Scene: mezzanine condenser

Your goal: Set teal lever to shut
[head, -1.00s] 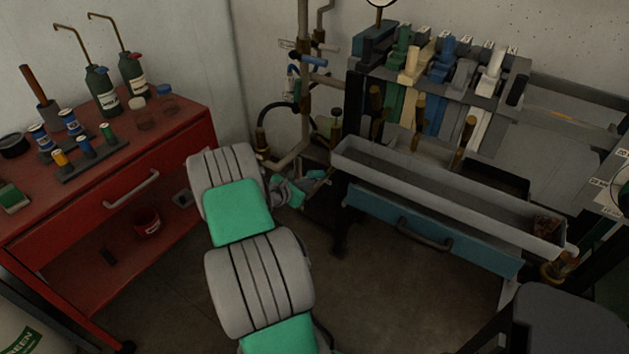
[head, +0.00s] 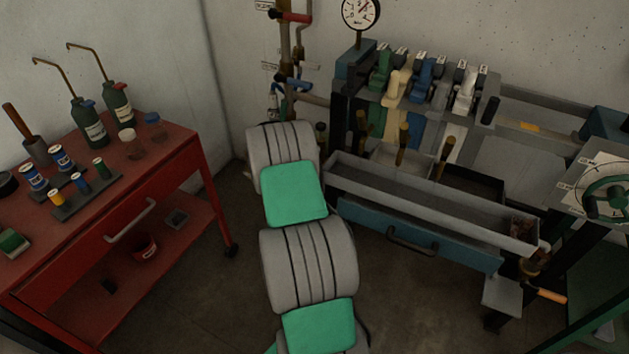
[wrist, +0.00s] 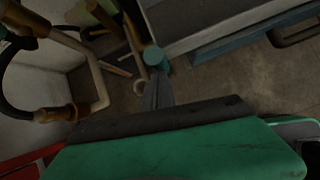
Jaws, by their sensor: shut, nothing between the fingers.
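In the wrist view my gripper (wrist: 156,80) is shut, its narrow grey fingers together and pointing away over the floor. A round teal end (wrist: 155,58) shows right at the fingertips; I cannot tell whether it is the teal lever's end or part of the gripper, or whether they touch. In the head view my gripper is hidden behind my own arm. No clearly teal lever shows there. The wall pipes at the back carry a red lever (head: 290,16) and a blue lever (head: 293,83); their lower part is hidden behind my arm.
A red cart (head: 165,155) with bottles and cans stands at left. A bench with coloured levers (head: 425,75), a long grey trough (head: 430,197) and a blue drawer (head: 420,235) stands at right. Pipework (wrist: 92,75) runs close on the wrist view's left.

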